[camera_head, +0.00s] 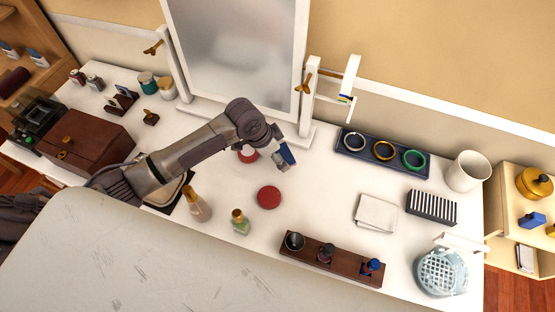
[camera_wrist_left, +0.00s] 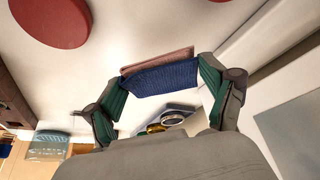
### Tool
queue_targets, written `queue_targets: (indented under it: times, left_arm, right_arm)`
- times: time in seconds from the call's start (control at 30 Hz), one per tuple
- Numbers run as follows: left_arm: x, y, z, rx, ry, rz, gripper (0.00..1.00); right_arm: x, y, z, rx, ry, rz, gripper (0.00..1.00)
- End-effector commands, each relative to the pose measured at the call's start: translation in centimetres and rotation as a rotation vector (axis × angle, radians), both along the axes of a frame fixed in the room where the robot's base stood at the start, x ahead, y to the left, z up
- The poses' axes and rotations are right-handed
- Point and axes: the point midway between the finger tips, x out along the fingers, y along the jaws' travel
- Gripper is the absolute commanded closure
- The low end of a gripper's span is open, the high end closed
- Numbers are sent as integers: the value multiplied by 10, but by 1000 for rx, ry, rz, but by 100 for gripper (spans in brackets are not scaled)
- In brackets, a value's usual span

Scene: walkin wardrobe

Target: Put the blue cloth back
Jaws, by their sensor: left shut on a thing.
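My left gripper (camera_head: 281,159) reaches over the white dressing table (camera_head: 325,200) in front of the mirror. It is shut on the blue cloth (camera_head: 288,154), of which a small dark blue part shows at the fingertips. In the left wrist view the blue cloth (camera_wrist_left: 168,78) spans the space between the two green-padded fingers of the left gripper (camera_wrist_left: 162,84). A flat pinkish-brown piece (camera_wrist_left: 155,60) shows along its far edge; I cannot tell whether it is part of the cloth. The cloth appears above the tabletop. My right gripper is not in view.
Right of the gripper are a dark tray (camera_head: 398,165) of rings, a folded white cloth (camera_head: 376,212) and a striped box (camera_head: 432,207). A red disc (camera_head: 269,197), two bottles and a brown rack (camera_head: 340,266) lie nearer. The mirror (camera_head: 238,55) stands close behind.

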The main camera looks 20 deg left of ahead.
Motion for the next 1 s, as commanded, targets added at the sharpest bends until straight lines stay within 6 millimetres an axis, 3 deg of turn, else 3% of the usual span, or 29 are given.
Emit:
queue_targets:
  times: [0.33,0.73,0.77,0.8,0.87,1.0]
  left_arm:
    - [1,2,-39,1,0,0,49]
    - [1,2,-45,1,-1,-1,49]
    - [1,2,-45,1,-1,-1,13]
    - [1,2,-44,1,-1,-1,7]
    - [1,2,-44,1,-1,-1,0]
    - [1,1,-44,1,-1,-1,0]
  right_arm:
    - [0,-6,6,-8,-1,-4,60]
    - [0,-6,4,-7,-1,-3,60]
    - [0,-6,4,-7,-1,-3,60]
    - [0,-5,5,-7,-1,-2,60]
    - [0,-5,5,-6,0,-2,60]
    - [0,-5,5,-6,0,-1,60]
